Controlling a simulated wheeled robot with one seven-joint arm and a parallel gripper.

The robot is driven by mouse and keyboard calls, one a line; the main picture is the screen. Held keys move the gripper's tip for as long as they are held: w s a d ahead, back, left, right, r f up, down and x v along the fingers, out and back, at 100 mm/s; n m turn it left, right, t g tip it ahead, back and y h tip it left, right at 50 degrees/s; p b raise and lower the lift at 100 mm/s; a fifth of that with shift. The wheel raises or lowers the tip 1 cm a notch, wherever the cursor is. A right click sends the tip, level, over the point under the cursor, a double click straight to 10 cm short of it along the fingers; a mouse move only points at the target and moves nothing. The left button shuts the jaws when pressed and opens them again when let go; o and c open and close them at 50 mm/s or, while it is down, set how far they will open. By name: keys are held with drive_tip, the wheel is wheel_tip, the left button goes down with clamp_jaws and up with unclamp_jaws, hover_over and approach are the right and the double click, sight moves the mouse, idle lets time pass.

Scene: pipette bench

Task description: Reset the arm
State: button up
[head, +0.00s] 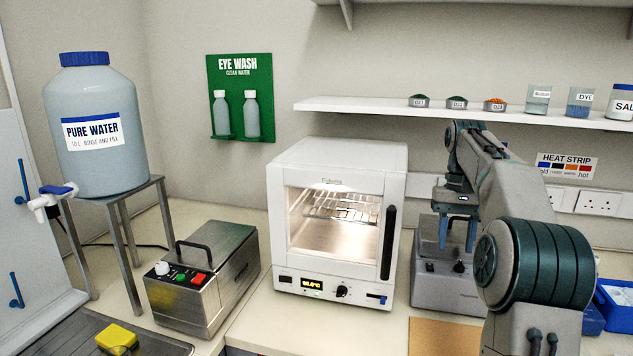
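My arm reaches in from the lower right of the head view and bends over near the shelf. My gripper (457,246) hangs down in front of the grey metal appliance (428,290) on the bench. Its two blue fingers are spread apart, with nothing visible between them. Whether the fingertips touch the appliance cannot be told from here. My arm hides the right part of that appliance.
A lit white oven (340,167) stands left of my gripper, its door shut. A metal box with a handle (205,285) is further left. A shelf (370,108) with small dishes and jars runs behind my arm. A blue container (613,305) sits at right.

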drive_tip(key=s+a+f+n+t+h, duration=0.1)
drive_tip(key=s+a+n+t, duration=0.15)
drive_tip(key=s+a, duration=0.75)
drive_tip(key=s+a+f+t, duration=0.1)
drive_tip(key=s+a+f, duration=0.1)
drive_tip(key=s+f, duration=0.3)
drive_tip(key=s+a+f+t, duration=0.2)
drive_tip(key=s+f, duration=0.4)
drive_tip(key=s, duration=0.7)
drive_tip(key=shift+f+y, duration=0.2)
drive_tip(key=shift+y, duration=0.1)
drive_tip(key=shift+o, duration=0.3)
drive_tip(key=shift+a+n, duration=0.1)
drive_tip(key=shift+n, duration=0.15)
